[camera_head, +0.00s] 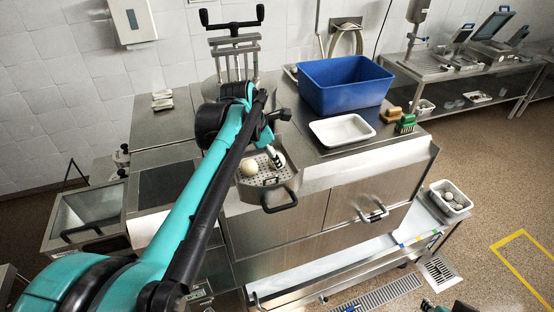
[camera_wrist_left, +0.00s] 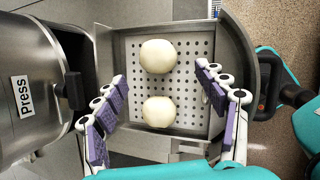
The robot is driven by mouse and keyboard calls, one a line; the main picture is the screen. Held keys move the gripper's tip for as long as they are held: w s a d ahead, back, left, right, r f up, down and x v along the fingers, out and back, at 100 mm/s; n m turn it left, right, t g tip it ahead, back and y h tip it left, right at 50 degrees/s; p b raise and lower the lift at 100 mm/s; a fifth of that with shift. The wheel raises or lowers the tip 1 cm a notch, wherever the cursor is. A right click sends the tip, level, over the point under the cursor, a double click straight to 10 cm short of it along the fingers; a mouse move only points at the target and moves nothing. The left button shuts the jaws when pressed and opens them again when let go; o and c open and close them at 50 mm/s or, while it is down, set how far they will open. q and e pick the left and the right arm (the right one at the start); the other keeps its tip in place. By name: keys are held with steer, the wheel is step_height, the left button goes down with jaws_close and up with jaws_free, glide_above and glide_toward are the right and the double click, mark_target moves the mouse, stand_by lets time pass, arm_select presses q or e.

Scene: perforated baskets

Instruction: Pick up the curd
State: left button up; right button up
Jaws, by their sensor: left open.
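Two round, cream-white curds sit in a perforated metal basket (camera_wrist_left: 200,118) in the left wrist view. The upper curd (camera_wrist_left: 158,56) lies between and just beyond the tips of my left gripper (camera_wrist_left: 160,75). The lower curd (camera_wrist_left: 159,112) is nearer the wrist, between the two finger lines. The purple-padded fingers are spread wide, empty and clear of both curds. In the head view, one curd (camera_head: 249,168) shows in the basket (camera_head: 262,181), and my left gripper (camera_head: 274,155) is over the basket's right part. My right gripper is not clearly seen.
A press cylinder (camera_wrist_left: 25,90) stands left of the basket in the wrist view. A blue tub (camera_head: 345,85), a white tray (camera_head: 342,131) and brushes (camera_head: 406,123) are on the counter. A white container with round pieces (camera_head: 450,198) stands on the lower shelf at right.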

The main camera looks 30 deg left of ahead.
arm_select(q)
steer(key=x, duration=0.2)
steer(key=w+x, duration=0.1)
steer(key=x, duration=0.2)
steer(key=shift+w+d, duration=0.1)
steer(key=shift+s+r, duration=0.1)
steer(key=shift+s, duration=0.2)
steer(key=shift+c, duration=0.4)
steer(key=shift+w, duration=0.15)
steer(key=c, duration=1.2)
